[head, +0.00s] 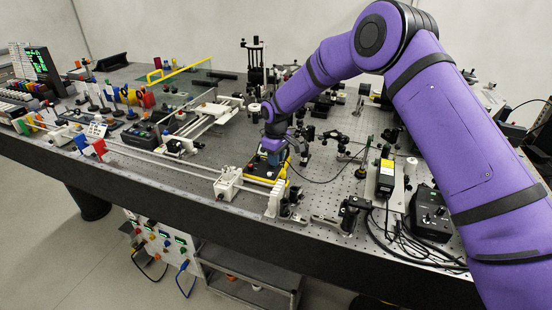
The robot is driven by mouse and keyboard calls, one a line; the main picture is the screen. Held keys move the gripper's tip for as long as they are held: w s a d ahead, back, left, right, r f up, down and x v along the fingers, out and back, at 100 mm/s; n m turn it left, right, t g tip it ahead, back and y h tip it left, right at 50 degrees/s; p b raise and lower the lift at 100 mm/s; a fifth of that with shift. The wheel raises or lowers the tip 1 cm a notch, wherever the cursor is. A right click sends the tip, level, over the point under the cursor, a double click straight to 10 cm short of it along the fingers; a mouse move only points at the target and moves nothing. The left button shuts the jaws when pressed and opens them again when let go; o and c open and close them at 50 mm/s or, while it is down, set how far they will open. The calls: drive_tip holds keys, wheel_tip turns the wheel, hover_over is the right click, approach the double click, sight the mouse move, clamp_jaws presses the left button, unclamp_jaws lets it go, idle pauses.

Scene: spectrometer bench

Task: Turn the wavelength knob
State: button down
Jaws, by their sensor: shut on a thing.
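My gripper (271,155) is near the middle of the bench at the end of my purple arm. The fingers are small in the head view and meet the top of this device. They are shut on a part there, which looks to be the wavelength knob. The knob is hidden by the fingers and wrist, so its angle cannot be read.
A yellow-and-black box (386,178), a black control box (431,215) and loose cables stand to the right. Optical posts crowd the bench behind my gripper.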

drive_tip(key=m, duration=0.5)
drive_tip(key=shift+m, duration=0.3)
drive_tip(key=m, duration=0.5)
drive_tip(key=shift+m, duration=0.3)
drive_tip(key=c, duration=1.3)
unclamp_jaws()
wheel_tip(320, 180, up, 11)
drive_tip(key=shift+f, duration=0.1)
